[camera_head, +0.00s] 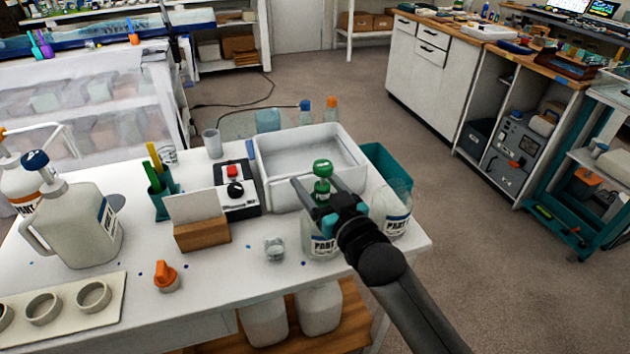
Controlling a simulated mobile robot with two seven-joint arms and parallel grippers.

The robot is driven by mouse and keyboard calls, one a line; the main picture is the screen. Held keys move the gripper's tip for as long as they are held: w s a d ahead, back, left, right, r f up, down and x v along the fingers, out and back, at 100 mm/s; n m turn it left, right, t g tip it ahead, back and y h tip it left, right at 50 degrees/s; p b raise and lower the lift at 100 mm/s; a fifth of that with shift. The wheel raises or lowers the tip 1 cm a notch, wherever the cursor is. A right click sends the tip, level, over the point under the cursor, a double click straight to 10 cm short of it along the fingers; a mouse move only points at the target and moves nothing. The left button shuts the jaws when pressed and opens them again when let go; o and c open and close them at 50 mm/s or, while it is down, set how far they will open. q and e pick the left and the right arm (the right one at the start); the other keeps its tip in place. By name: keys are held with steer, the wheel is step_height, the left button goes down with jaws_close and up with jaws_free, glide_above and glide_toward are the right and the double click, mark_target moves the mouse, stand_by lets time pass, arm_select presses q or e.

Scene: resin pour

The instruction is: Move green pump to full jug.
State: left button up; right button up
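The green pump (322,168) stands upright over a clear jug (318,243) with a PART label, near the table's right end. The pump's lower part and the jug's neck are hidden by my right gripper (322,186). Its two dark fingers are spread on either side of the pump, and it looks open; contact is hard to tell. A second clear, labelled jug (397,211) stands to the right, with no pump seen on it. I cannot tell how full either jug is. My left gripper is not in view.
A white tray (262,178) lies behind the pump, with a teal bin (385,165) beside it. A big jug (88,235) with a dark blue top stands left. An orange cap (166,276), a small glass cup (275,248) and a wooden block (202,236) are in front.

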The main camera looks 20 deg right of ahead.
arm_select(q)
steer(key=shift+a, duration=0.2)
arm_select(e)
steer(key=shift+s+d+f, duration=0.1)
steer(key=shift+s, duration=0.3)
steer(key=s+d+p, duration=0.2)
steer(key=s+d, duration=0.1)
steer(key=s, duration=1.1)
arm_select(q)
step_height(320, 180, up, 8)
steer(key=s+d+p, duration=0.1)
steer(key=p, duration=0.5)
arm_select(e)
step_height(320, 180, up, 5)
steer(key=shift+s+a+r, duration=0.1)
steer(key=shift+a, duration=0.05)
